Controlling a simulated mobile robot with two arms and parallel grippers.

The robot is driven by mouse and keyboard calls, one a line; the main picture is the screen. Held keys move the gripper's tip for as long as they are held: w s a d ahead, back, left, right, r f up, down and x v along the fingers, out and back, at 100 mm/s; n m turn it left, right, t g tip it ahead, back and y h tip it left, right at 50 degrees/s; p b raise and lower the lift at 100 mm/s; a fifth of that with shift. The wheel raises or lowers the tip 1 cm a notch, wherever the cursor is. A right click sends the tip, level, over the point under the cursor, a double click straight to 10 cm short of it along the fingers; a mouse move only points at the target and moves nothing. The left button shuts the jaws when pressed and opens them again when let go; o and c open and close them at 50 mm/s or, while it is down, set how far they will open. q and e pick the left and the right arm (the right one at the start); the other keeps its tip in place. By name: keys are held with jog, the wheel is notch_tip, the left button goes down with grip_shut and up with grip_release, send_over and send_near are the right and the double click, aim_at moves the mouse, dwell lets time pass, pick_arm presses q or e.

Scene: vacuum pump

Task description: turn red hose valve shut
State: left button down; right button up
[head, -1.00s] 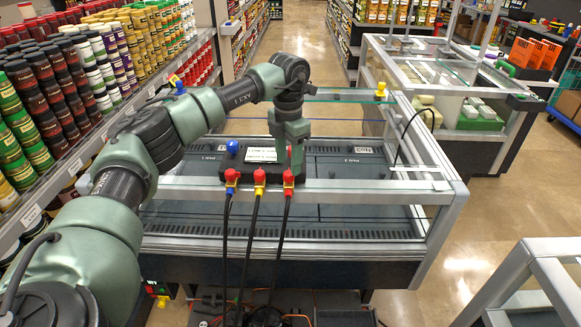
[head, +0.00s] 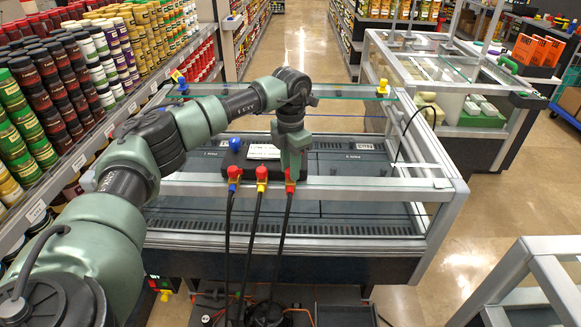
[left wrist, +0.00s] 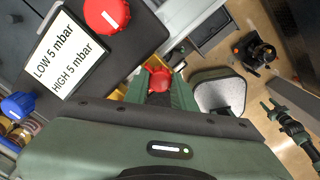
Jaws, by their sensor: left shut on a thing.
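The pump's dark gauge block (head: 330,168) has a white label (head: 263,151) and a blue knob (head: 235,146). Three valves with black hoses hang along its front: left valve (head: 234,172), middle valve (head: 261,173) and red hose valve (head: 290,174). My left gripper (head: 291,166) points down at the red hose valve. In the left wrist view, the red valve (left wrist: 158,78) sits between the fingers, which are shut on it. A round red knob (left wrist: 105,12) lies apart, beyond the gripper; the blue knob (left wrist: 17,105) is at left.
The block stands on a glass-topped display case (head: 428,160) with a metal frame. A shelf of jars (head: 75,75) runs along the left. Another case (head: 475,110) stands behind at right. Open floor (head: 450,260) lies to the right.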

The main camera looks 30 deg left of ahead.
pick_arm(q)
jog(key=m+b, duration=0.1)
jog(key=m, duration=0.7)
jog(key=shift+w+r+m, duration=0.1)
jog(key=shift+m, duration=0.3)
jog(key=m+b, duration=0.1)
jog(key=m, duration=0.3)
jog(key=shift+m, duration=2.5)
jog(key=c, duration=1.2)
grip_release()
jog(key=shift+o, duration=0.2)
